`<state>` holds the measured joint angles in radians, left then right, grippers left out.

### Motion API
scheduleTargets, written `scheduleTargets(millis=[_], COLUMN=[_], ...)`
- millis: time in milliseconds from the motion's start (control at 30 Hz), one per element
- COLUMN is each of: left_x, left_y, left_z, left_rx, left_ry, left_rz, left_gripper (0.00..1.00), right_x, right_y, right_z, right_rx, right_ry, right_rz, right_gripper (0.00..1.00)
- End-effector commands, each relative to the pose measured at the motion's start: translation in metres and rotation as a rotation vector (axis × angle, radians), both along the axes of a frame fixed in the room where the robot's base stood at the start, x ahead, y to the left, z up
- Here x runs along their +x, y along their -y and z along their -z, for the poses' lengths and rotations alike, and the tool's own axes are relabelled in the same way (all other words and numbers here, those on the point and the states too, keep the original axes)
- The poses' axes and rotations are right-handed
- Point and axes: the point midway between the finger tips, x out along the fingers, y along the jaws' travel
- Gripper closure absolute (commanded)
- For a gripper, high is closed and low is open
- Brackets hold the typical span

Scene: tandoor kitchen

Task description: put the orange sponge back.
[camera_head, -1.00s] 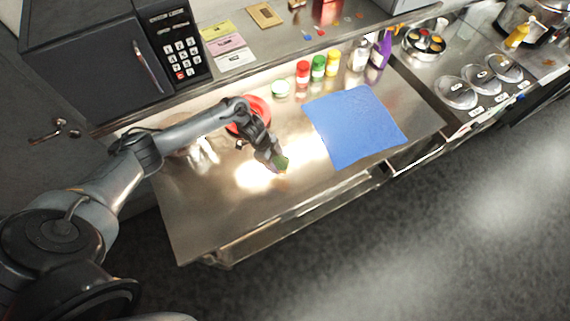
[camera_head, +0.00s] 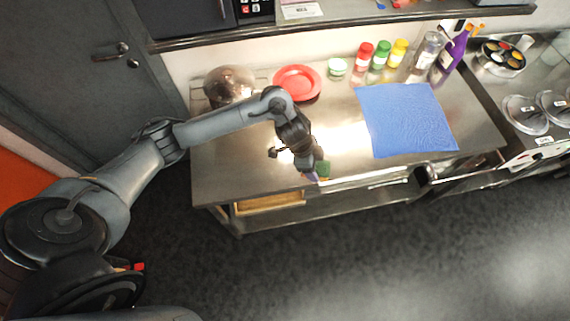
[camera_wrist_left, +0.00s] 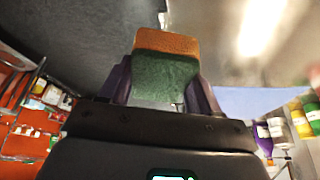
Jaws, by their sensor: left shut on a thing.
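The sponge (camera_wrist_left: 166,68) is orange on one part and green on the other. It sits between the two fingers of my left gripper (camera_wrist_left: 160,85) in the left wrist view. In the head view the left gripper (camera_head: 317,172) is over the front edge of the steel counter (camera_head: 235,180), and only a small green and orange bit of the sponge (camera_head: 323,169) shows below it. The gripper is shut on the sponge. My right gripper is not in view.
A blue mat (camera_head: 408,120) lies on the counter to the right of the arm. A red plate (camera_head: 297,82) and a dark round pot (camera_head: 229,84) stand behind it. Red, green and yellow bottles and a purple bottle (camera_head: 452,50) line the back. A wooden drawer (camera_head: 268,203) shows under the counter.

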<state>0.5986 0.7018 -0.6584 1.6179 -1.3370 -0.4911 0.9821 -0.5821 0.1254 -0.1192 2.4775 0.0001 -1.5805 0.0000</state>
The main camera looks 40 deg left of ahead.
Motion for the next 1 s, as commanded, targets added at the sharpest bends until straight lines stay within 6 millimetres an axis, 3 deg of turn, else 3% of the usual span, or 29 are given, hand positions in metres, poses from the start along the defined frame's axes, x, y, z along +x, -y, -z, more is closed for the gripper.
scheduleTargets(millis=[400,600,867,1000], left_x=[0.007,0.009,0.010,0.009], left_y=[-0.075,-0.104,-0.113,-0.112], left_z=[0.044,0.062,0.072,0.088], left_rx=[0.001,0.002,0.000,-0.001], left_ry=[-0.004,-0.003,-0.002,-0.003], left_rz=[-0.006,-0.003,-0.001,-0.001], left_gripper=[0.66,0.66,0.66,0.66], right_x=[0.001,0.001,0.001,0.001], right_y=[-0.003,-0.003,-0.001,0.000], right_z=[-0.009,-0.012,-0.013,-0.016], right_rx=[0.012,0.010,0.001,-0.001], right_ry=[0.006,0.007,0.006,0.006], right_rz=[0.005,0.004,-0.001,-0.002], right_gripper=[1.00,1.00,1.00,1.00])
